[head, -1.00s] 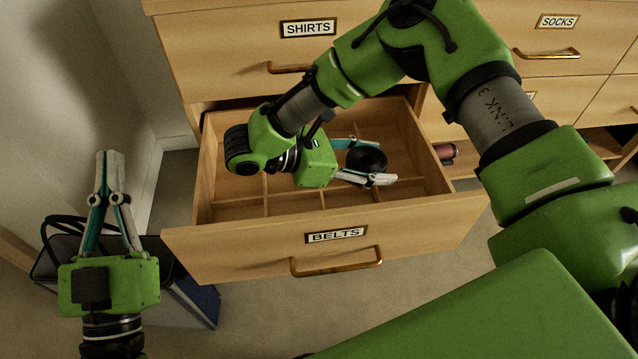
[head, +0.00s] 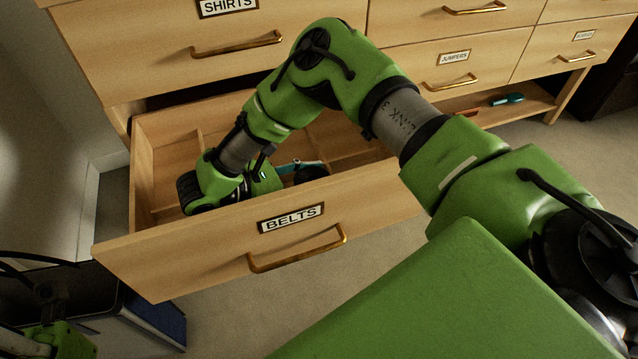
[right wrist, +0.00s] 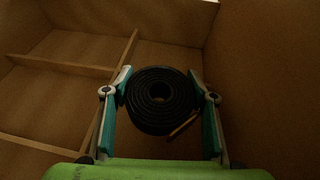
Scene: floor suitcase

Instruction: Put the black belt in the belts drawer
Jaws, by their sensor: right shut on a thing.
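The belts drawer (head: 200,262) is pulled open, with a BELTS label and a brass handle on its front. My right gripper (head: 308,168) reaches down inside it, partly hidden by the drawer front. It is shut on the coiled black belt (head: 312,175). In the right wrist view the belt (right wrist: 150,112) sits between both fingers, inside a compartment near the drawer walls. I cannot tell whether it touches the drawer bottom. My left gripper (head: 50,318) is at the lower left corner, dark and largely cut off, so its jaws are unclear.
Thin wooden dividers (right wrist: 62,66) split the drawer into compartments. The closed shirts drawer (head: 145,58) is above, and the jumpers drawer (head: 480,75) is to the right.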

